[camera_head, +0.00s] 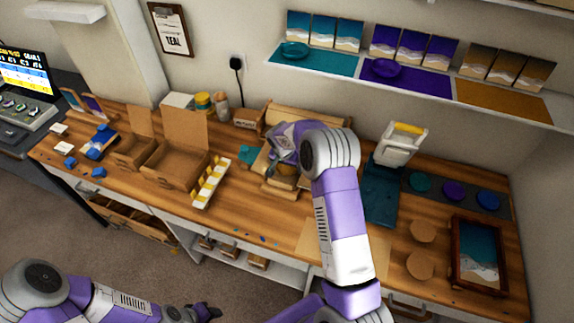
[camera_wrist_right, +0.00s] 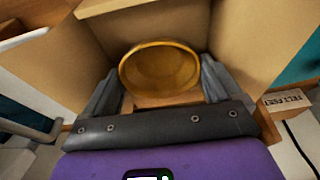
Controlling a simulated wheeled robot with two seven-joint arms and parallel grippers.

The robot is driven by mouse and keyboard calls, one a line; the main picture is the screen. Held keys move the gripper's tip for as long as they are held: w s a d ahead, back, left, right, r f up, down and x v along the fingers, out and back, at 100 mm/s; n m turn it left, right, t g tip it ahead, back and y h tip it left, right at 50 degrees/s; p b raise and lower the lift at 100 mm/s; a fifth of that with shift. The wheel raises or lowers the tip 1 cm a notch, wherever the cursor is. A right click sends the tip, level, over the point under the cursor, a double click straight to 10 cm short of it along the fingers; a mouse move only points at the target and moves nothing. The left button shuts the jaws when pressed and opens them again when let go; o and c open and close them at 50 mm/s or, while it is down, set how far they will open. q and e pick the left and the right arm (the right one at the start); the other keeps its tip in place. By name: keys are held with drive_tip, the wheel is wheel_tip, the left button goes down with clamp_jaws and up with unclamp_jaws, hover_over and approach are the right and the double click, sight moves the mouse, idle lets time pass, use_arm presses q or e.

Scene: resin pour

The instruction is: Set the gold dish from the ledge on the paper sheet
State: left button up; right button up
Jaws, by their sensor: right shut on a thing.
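The gold dish (camera_wrist_right: 160,72) is between the two grey fingers of my right gripper (camera_wrist_right: 158,85), its round rim facing the wrist camera. In the head view my right gripper (camera_head: 284,163) is at the back middle of the bench, by a stepped wooden stand; its wrist and arm hide most of the dish. The tan paper sheet (camera_head: 375,262) lies flat near the bench's front edge, partly hidden under my right forearm. My left gripper (camera_head: 205,312) is low at the bottom edge, away from the bench, and its opening is unclear.
The wall ledge (camera_head: 465,82) bears a teal dish (camera_head: 294,51), a purple dish (camera_head: 386,69) and a bare ochre mat (camera_head: 502,98). Open cardboard boxes (camera_head: 178,160) stand left of my gripper. A white-handled container (camera_head: 401,146) and a framed picture (camera_head: 478,252) are to the right.

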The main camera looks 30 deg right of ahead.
drive_tip(key=shift+f, duration=0.15)
drive_tip(key=o, duration=0.8)
drive_tip(key=shift+r, duration=0.2)
drive_tip(key=shift+r, duration=0.3)
drive_tip(key=p+v, duration=0.1)
drive_tip(key=v, duration=1)
drive_tip(key=shift+s+a+r, duration=0.15)
drive_tip(key=shift+a+r, duration=0.05)
drive_tip(key=shift+r, duration=0.05)
